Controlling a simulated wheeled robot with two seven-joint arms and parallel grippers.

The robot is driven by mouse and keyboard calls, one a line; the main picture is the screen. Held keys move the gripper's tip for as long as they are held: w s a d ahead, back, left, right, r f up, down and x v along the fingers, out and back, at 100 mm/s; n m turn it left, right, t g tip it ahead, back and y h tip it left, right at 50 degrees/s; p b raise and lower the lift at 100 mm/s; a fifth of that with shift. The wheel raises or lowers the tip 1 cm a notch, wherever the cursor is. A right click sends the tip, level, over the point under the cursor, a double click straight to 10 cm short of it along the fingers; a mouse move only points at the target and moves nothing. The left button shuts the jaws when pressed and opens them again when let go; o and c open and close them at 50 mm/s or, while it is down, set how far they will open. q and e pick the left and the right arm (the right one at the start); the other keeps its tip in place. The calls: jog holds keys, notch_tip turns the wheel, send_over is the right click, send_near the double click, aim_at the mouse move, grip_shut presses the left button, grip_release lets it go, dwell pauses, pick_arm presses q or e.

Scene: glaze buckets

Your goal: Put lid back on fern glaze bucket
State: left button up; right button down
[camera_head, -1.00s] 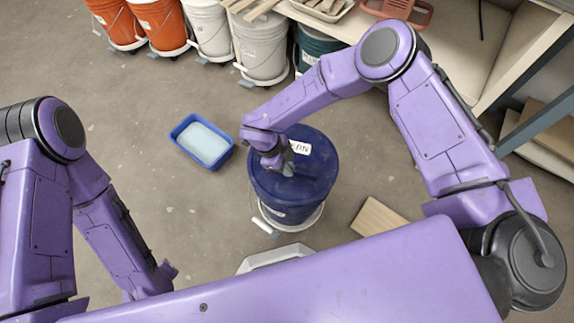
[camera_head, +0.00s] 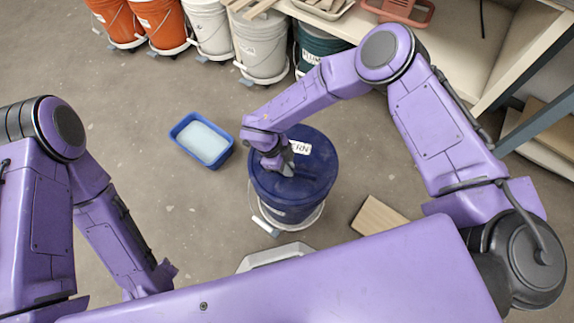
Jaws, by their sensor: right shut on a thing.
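The dark blue bucket (camera_head: 284,213) stands on a pale dolly in the middle of the floor. Its dark blue lid (camera_head: 318,172) covers the top; I cannot tell from above whether it is pressed fully down. A white label on the lid (camera_head: 301,147) shows letters like "ERN", partly hidden by my right arm. My right gripper (camera_head: 287,170) is over the middle of the lid, pointing down and shut on its dark grip. My left arm hangs at the left, and its gripper is hidden.
A blue tub (camera_head: 183,122) with pale content sits left of the bucket. A wooden board (camera_head: 378,219) lies to the right. White (camera_head: 261,48), orange and dark green (camera_head: 318,43) buckets line the back, beside a bench (camera_head: 465,60). Floor at left is clear.

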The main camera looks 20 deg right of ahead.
jog(key=shift+f, duration=0.15)
dwell(0.4)
jog(key=c, duration=0.6)
grip_release()
jog(key=shift+r+p, duration=3.15)
jog(key=shift+r, duration=0.4)
grip_shut()
jog(key=shift+f, duration=0.25)
